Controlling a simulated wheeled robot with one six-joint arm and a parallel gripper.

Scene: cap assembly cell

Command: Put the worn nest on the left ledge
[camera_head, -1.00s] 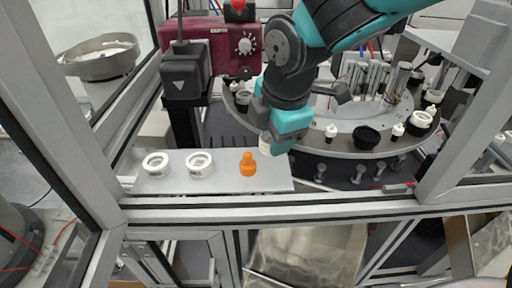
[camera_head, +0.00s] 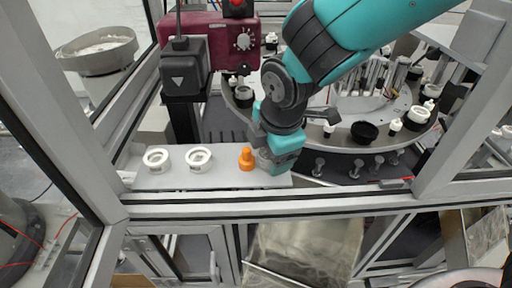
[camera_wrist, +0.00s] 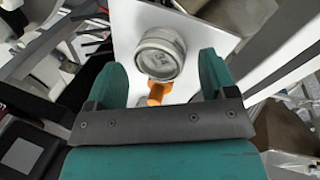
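My gripper (camera_head: 273,163) is low over the right part of the pale grey ledge (camera_head: 223,180), just right of an orange bottle-shaped piece (camera_head: 247,160). The orange piece also shows in the wrist view (camera_wrist: 157,92), right beside the nest in the picture. My gripper hides this nest in the head view. Whether it rests fully on the ledge is hard to tell.
Two white rings, a left one (camera_head: 156,160) and a right one (camera_head: 199,159), lie on the ledge's left part. A maroon machine (camera_head: 227,42) stands behind. The round turntable (camera_head: 352,139) with fixtures is at right. A metal frame bar (camera_head: 300,198) runs along the front.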

